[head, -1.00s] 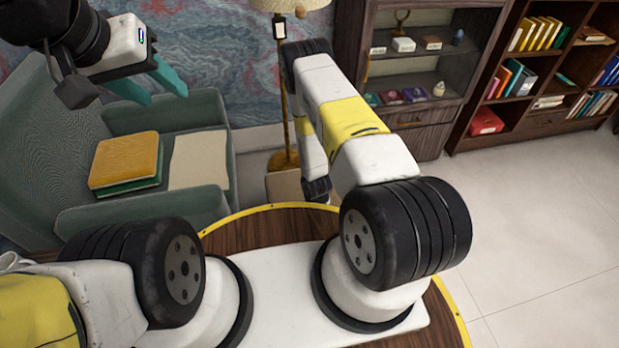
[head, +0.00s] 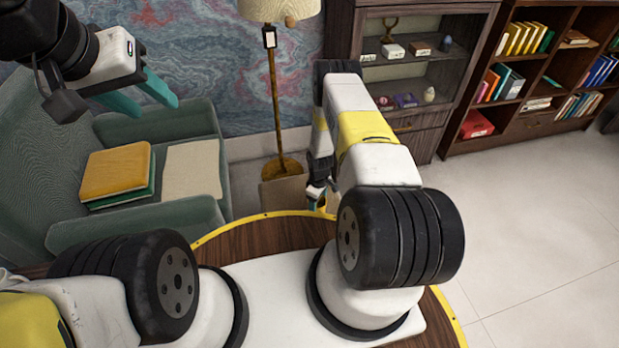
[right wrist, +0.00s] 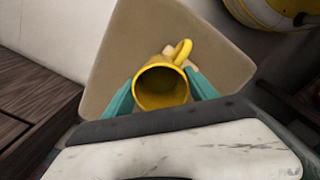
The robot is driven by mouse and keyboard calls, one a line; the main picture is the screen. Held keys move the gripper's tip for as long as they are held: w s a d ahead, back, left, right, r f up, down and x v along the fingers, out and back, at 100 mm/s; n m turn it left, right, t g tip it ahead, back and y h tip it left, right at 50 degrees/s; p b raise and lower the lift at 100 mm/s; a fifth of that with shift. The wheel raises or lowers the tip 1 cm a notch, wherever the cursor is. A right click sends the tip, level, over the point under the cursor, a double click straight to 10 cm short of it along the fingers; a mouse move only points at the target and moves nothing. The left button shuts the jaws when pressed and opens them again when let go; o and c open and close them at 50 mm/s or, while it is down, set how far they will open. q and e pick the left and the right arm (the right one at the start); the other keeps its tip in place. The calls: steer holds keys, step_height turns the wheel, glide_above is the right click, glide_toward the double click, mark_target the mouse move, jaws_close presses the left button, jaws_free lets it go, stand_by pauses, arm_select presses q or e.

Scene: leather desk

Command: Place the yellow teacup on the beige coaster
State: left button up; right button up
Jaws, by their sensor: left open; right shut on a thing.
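The yellow teacup (right wrist: 160,92) is between the teal fingers of my right gripper (right wrist: 163,84) in the right wrist view. Its open mouth faces the camera and its handle points up and right. A small lighter beige patch (right wrist: 169,50), which looks like part of the beige coaster, shows behind the cup by the handle; the cup hides the rest. I cannot tell whether the cup touches it. In the head view my right gripper (head: 316,197) is small and partly hidden by my arm. My left gripper (head: 158,105) is open and empty at the upper left.
A beige square-topped stand (right wrist: 125,60) lies behind the cup; it also shows in the head view (head: 284,192) beside the floor lamp (head: 277,110). A green armchair (head: 60,150) holds books (head: 117,172). A cabinet (head: 410,80) and bookshelf (head: 535,90) stand behind. The floor at right is clear.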

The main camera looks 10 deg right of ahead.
steer(key=shift+f, duration=1.75)
steer(key=o, duration=1.7)
steer(key=shift+f, duration=0.1)
